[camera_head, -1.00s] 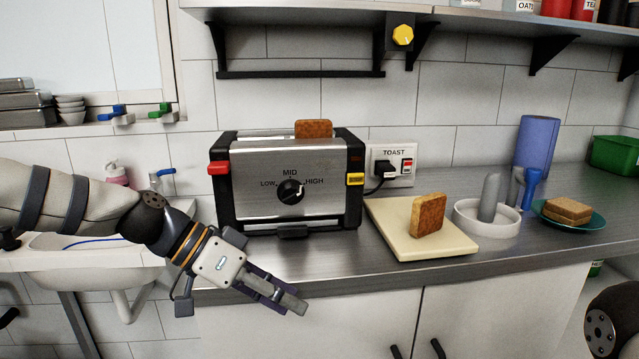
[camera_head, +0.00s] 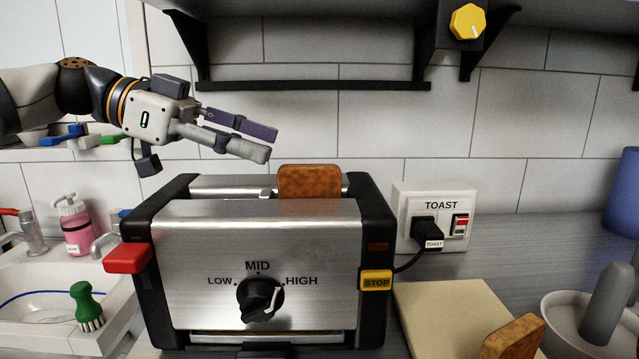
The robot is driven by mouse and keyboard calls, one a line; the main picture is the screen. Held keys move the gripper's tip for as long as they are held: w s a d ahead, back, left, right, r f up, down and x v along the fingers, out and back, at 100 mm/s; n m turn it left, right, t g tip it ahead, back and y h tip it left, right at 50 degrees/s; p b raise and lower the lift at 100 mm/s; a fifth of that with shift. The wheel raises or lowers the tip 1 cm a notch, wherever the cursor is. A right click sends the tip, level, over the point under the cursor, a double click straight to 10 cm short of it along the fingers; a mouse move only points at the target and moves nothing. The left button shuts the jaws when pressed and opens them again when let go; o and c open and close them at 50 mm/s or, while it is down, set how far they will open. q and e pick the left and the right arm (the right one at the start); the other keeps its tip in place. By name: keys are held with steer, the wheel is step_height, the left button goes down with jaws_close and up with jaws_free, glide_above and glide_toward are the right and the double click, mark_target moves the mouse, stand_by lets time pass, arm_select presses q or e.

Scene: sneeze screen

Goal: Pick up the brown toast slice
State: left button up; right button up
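A brown toast slice (camera_head: 309,181) stands upright in the rear slot of the toaster (camera_head: 256,240), with only its top part showing. A second brown slice (camera_head: 514,339) is at the bottom edge, over the cutting board (camera_head: 452,318); its lower part is cut off. My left gripper (camera_head: 271,144) is in the air above the toaster, to the upper left of the slice in the toaster. Its fingers point right and slightly down, with a gap between them and nothing held. They do not appear to touch the slice. My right gripper is out of view.
A wall shelf bracket bar (camera_head: 320,86) runs above the toaster, close to my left gripper's height. A white mortar (camera_head: 575,325) with a grey pestle (camera_head: 606,303) stands at the right. The toaster plug (camera_head: 426,232) is in the wall socket.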

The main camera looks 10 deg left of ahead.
mark_target(302, 165)
arm_select(q)
steer(key=x, duration=0.3)
steer(key=b+x, duration=0.1)
steer(key=x, duration=0.2)
steer(key=shift+s+f, duration=0.15)
steer(key=shift+f, duration=0.3)
steer(key=shift+s+d, duration=0.1)
steer(key=shift+d, duration=0.1)
steer(key=shift+d+r, duration=0.15)
steer(key=shift+r, duration=0.1)
jaws_close()
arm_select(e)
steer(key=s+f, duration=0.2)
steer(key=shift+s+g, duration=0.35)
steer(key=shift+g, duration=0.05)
arm_select(q)
step_height(302, 165, up, 3)
steer(key=shift+r, duration=0.1)
steer(key=s+a+r+p, duration=0.1)
steer(key=s+a+r, duration=0.4)
steer(key=s+r, duration=0.4)
steer(key=s, duration=0.3)
steer(key=shift+s+a+r, duration=0.2)
steer(key=shift+s+r, duration=0.2)
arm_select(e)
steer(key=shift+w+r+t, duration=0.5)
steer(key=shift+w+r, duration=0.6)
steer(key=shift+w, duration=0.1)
